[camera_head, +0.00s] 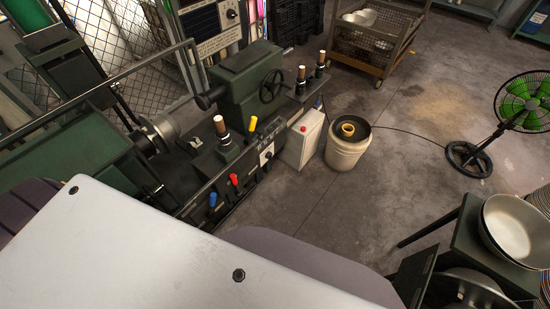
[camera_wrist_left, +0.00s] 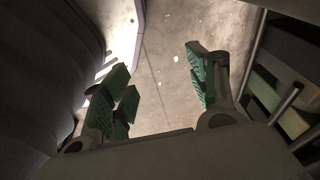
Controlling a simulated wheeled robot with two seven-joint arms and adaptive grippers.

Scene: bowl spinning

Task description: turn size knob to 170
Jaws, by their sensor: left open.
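A small white panel with a dark round knob (camera_head: 266,154) is on the front of the green spinning lathe (camera_head: 245,85) in the head view. Another dark knob (camera_head: 231,14) shows on the upright control panel at the top. I cannot read any scale or number, and cannot tell which is the size knob. My left gripper (camera_wrist_left: 158,85) is open in the left wrist view, its green-padded fingers wide apart with nothing between them but the concrete floor beyond. No knob shows in that view. Neither gripper shows in the head view.
The lathe carries yellow, red and blue handles and a handwheel (camera_head: 271,86). A white bucket (camera_head: 347,150) stands to its right.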

